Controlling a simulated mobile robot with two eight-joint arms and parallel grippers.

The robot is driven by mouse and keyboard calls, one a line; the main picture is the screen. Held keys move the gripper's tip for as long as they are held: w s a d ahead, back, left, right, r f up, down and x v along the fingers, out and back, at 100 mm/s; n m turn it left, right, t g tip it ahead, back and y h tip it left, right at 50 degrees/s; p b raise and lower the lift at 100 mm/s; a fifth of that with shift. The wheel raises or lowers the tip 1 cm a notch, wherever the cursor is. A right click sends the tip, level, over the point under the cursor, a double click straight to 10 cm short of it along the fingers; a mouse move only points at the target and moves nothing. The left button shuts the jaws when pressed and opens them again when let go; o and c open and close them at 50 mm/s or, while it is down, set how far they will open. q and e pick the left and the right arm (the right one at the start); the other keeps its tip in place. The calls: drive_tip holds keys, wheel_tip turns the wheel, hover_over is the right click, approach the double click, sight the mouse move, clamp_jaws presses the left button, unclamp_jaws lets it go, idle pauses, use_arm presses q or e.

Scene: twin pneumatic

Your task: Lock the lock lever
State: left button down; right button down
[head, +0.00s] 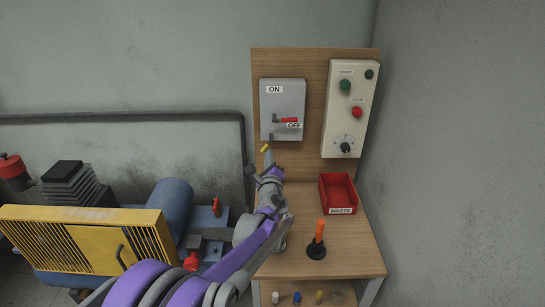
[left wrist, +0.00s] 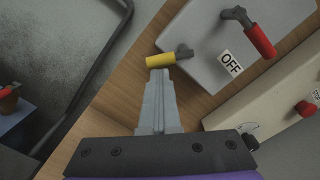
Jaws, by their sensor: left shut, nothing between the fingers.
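The lock lever, with a yellow grip (head: 265,148), sits at the bottom edge of the grey switch box (head: 297,100). In the left wrist view its yellow grip (left wrist: 160,61) points left from a dark pivot. My left gripper (head: 268,160) is shut and empty just below the lever. In the left wrist view the closed fingertips (left wrist: 159,74) are right by the yellow grip; whether they touch it I cannot tell. The red switch handle (head: 289,120) on the box points right, near the OFF label (head: 294,126). My right gripper is not in view.
A control panel (head: 340,125) with green and red buttons and a knob is right of the box. A red waste bin (head: 338,194) and an orange-handled tool (head: 318,240) stand on the wooden bench. A compressor with a yellow guard (head: 90,240) is at left.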

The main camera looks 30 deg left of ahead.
use_arm(q)
drive_tip(key=shift+s+a+r+m+p, duration=0.15)
drive_tip(key=shift+a+m, duration=0.1)
drive_tip(key=shift+m, duration=0.35)
drive_tip(key=shift+s+a+r+m+p, duration=0.15)
drive_tip(key=shift+a+m, duration=0.1)
drive_tip(key=shift+m, duration=0.35)
drive_tip(key=shift+a, duration=0.1)
drive_tip(key=shift+f, duration=0.15)
drive_tip(key=s+d+f+b, duration=0.2)
drive_tip(key=s+d+f, duration=0.1)
drive_tip(key=s+d, duration=0.5)
drive_tip(key=shift+f, duration=0.2)
drive_tip(key=shift+a, duration=0.1)
